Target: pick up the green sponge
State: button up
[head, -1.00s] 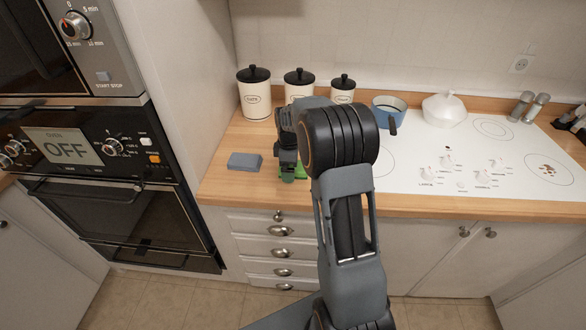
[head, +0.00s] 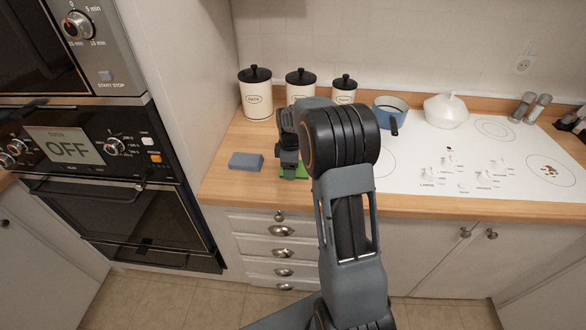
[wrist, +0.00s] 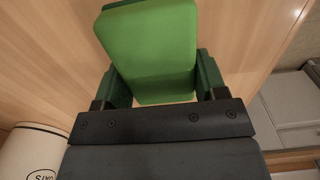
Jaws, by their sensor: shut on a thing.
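The green sponge (wrist: 150,50) is a flat block seen large in the wrist view, between the two fingers of my gripper (wrist: 163,78). My gripper is shut on it. In the head view a small part of the green sponge (head: 299,172) shows below my gripper (head: 289,168), at the front part of the wooden counter. My arm hides most of it there. I cannot tell whether the sponge still touches the counter.
A blue-grey sponge (head: 246,161) lies on the wooden counter (head: 222,186) to the left. Several white canisters (head: 256,98) with black lids stand behind. A blue pot (head: 388,110) and a white lidded dish (head: 445,109) are on the white cooktop (head: 490,165) to the right.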

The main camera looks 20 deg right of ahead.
aim_at(300, 172)
jog(key=shift+r, duration=0.55)
notch_tip(300, 172, up, 2)
jog(key=shift+r, duration=0.15)
jog(key=s+r, duration=0.2)
jog(key=s+d+r+b, duration=0.1)
jog(key=s+r, duration=0.1)
jog(key=r, duration=0.1)
jog(key=shift+s+d, duration=0.1)
jog(key=shift+d, duration=0.05)
jog(key=s+d+r, duration=0.1)
jog(key=s+r, duration=0.1)
jog(key=s, duration=0.2)
jog(key=s+d+r+b, duration=0.1)
jog(key=s+r, duration=0.1)
jog(key=s, duration=0.3)
jog(key=shift+d+r, duration=0.3)
jog(key=shift+s, duration=0.1)
